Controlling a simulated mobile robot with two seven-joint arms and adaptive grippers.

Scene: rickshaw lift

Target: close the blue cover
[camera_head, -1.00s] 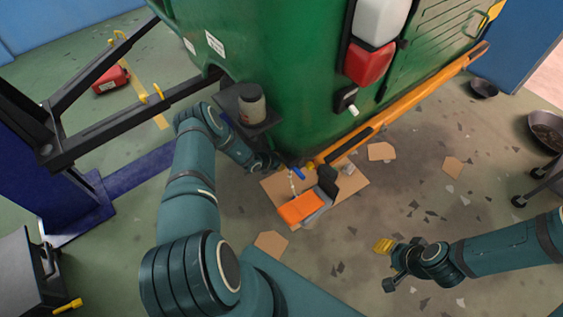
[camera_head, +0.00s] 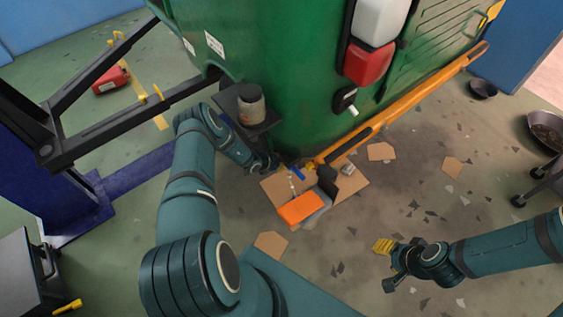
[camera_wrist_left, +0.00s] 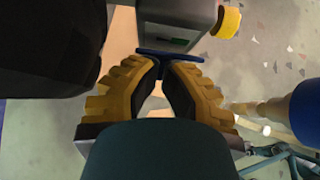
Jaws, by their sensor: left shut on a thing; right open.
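The blue cover (camera_wrist_left: 170,54) shows in the left wrist view as a thin blue plate with a narrow stem, beside a grey box (camera_wrist_left: 178,20) with a green patch inside. My left gripper (camera_wrist_left: 160,76) has its yellow ridged fingers closed together on the stem of the blue cover. In the head view, my left gripper (camera_head: 272,163) is low beside the green vehicle, and a small blue piece (camera_head: 298,174) shows just right of it. My right gripper (camera_head: 386,264) is open and empty above the floor, well to the right.
The green vehicle (camera_head: 285,90) with an orange rail (camera_head: 420,95) stands close behind. A cardboard sheet (camera_head: 350,188) carries an orange item (camera_head: 300,208). A can (camera_head: 251,103) sits on a dark shelf. A yellow knob (camera_wrist_left: 227,22) is near the box.

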